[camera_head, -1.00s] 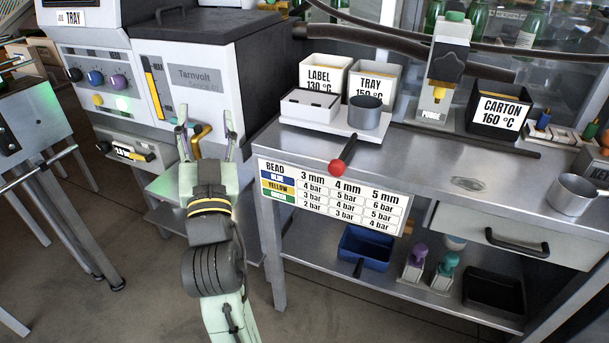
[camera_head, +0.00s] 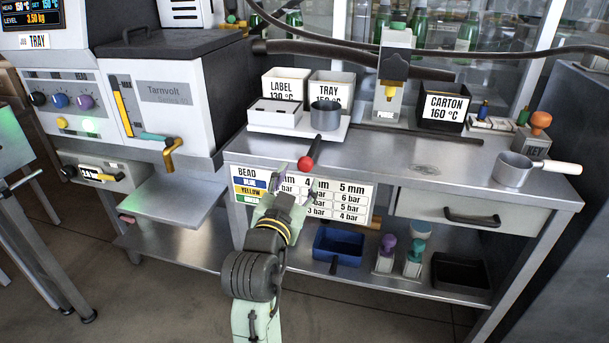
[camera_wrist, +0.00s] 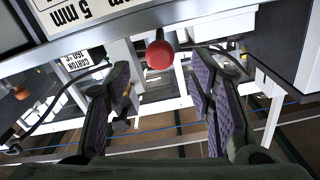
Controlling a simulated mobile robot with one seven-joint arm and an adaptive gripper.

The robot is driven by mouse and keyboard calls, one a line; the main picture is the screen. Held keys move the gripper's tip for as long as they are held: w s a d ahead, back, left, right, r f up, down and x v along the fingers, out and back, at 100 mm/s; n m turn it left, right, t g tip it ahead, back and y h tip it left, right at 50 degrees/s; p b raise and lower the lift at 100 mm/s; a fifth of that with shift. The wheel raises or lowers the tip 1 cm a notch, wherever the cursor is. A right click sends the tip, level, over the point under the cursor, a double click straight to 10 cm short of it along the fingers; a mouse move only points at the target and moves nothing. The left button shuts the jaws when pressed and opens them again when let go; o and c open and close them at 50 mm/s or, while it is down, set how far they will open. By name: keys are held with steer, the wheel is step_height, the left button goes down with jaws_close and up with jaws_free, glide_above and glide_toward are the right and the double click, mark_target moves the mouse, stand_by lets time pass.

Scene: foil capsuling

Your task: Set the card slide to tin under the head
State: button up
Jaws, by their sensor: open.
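A white plate (camera_head: 338,134) on the bench carries a white open box and a grey tin (camera_head: 325,115); I take it for the card slide, though no marking says so. A dark rod with a red ball knob (camera_head: 306,163) sticks out from its front over the bench edge. My gripper (camera_head: 297,184) is open and empty in front of the bench, close to the knob. In the wrist view the red knob (camera_wrist: 160,55) shows beyond and between the two open fingers (camera_wrist: 160,95). I cannot tell whether either finger touches it. I cannot identify the head with certainty.
A pressure chart (camera_head: 360,200) hangs on the bench front behind my gripper. LABEL and TRAY bins, a CARTON bin (camera_head: 447,105) and a handled pan (camera_head: 512,169) stand on the bench.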

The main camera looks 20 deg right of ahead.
mark_target(304, 167)
steer(key=p+x, duration=0.1)
steer(key=x, duration=0.6)
steer(key=shift+r, duration=0.15)
steer(key=shift+s, duration=0.1)
steer(key=shift+c, duration=0.6)
jaws_close()
